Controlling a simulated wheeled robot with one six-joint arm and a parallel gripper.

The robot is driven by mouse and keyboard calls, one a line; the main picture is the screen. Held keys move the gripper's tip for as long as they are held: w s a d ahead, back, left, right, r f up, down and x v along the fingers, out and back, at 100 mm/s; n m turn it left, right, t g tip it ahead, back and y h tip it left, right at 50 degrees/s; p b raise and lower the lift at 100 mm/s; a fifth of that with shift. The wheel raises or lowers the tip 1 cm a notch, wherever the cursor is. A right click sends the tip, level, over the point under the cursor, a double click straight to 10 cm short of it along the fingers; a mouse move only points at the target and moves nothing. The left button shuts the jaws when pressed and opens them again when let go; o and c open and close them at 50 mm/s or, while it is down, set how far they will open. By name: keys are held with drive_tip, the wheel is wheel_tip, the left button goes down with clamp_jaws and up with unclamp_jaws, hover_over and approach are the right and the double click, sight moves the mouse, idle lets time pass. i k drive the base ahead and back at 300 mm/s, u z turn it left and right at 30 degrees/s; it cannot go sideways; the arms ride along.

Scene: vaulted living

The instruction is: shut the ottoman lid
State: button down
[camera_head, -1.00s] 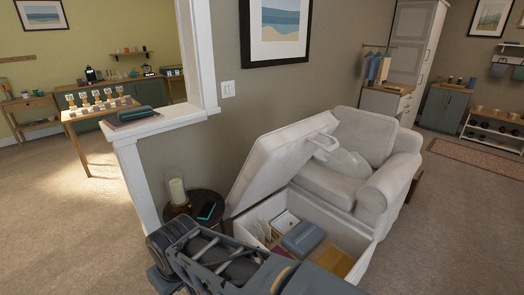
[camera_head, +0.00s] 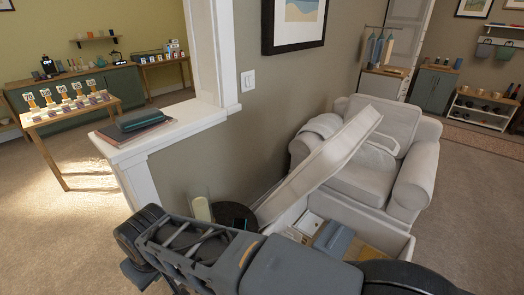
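The white ottoman stands in front of the armchair, its box (camera_head: 396,238) partly hidden behind my arm. Its lid (camera_head: 322,166) is open and tilted up, rising from the left side of the box toward the upper right. Inside the box I see a blue-grey item (camera_head: 335,238), a small white item (camera_head: 308,222) and a tan piece (camera_head: 368,252). My dark arm crosses the bottom of the view in front of the ottoman. My gripper is outside the picture, so I cannot see its fingers.
A white armchair (camera_head: 378,183) stands right behind the ottoman. A dark round side table (camera_head: 236,215) with a candle (camera_head: 200,209) is at its left, by the wall. A half wall with a white ledge (camera_head: 178,125) is at left. Carpet at right (camera_head: 470,215) is clear.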

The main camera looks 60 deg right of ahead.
sight(326, 159)
drive_tip(key=i, duration=0.5)
drive_tip(key=z, duration=2.6)
drive_tip(key=i, duration=0.5)
drive_tip(key=u, duration=0.05)
